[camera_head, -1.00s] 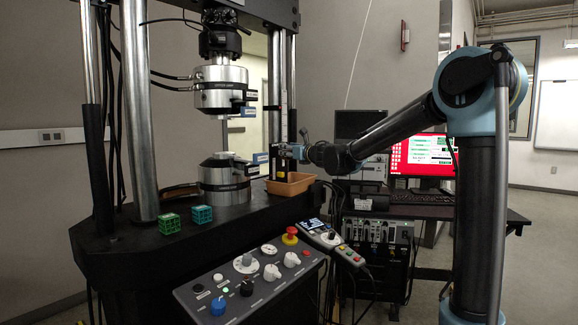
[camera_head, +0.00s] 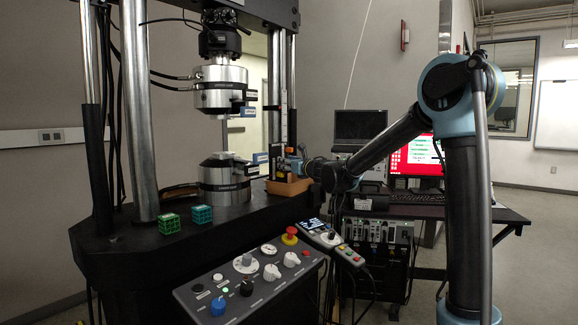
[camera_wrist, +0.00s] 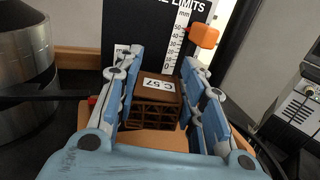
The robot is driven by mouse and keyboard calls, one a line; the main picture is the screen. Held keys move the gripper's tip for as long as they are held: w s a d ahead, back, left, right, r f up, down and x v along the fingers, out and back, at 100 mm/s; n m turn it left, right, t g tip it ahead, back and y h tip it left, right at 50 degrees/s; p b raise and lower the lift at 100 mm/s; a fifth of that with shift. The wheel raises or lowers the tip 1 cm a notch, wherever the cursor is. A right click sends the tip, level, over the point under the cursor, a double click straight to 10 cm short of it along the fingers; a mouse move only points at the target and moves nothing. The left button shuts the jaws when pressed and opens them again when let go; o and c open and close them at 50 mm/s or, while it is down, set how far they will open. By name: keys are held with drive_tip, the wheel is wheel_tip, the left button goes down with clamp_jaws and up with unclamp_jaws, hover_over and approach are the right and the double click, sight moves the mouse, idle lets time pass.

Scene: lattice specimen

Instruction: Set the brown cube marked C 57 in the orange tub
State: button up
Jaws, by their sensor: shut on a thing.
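The brown lattice cube with a white C 57 label (camera_wrist: 160,98) sits between the fingers of my gripper (camera_wrist: 164,78) in the wrist view. The fingers are shut on its two sides. The orange tub (camera_wrist: 150,139) shows below and around the cube, its near part partly covered by my gripper. In the head view the tub (camera_head: 288,188) stands on the dark machine table at the right of the lower grip, with my gripper (camera_head: 290,166) over it. The cube is not clear there, and I cannot tell whether it touches the tub's floor.
Two green lattice cubes, one yellower (camera_head: 169,223) and one bluer (camera_head: 202,214), stand at the table's front left. The steel lower grip (camera_head: 222,178) is left of the tub. A black scale board (camera_wrist: 150,35) rises behind it. A control panel (camera_head: 250,270) is in front.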

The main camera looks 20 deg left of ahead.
drive_tip(key=shift+f, duration=0.1)
drive_tip(key=o, duration=0.9)
drive_tip(key=shift+o, duration=0.2)
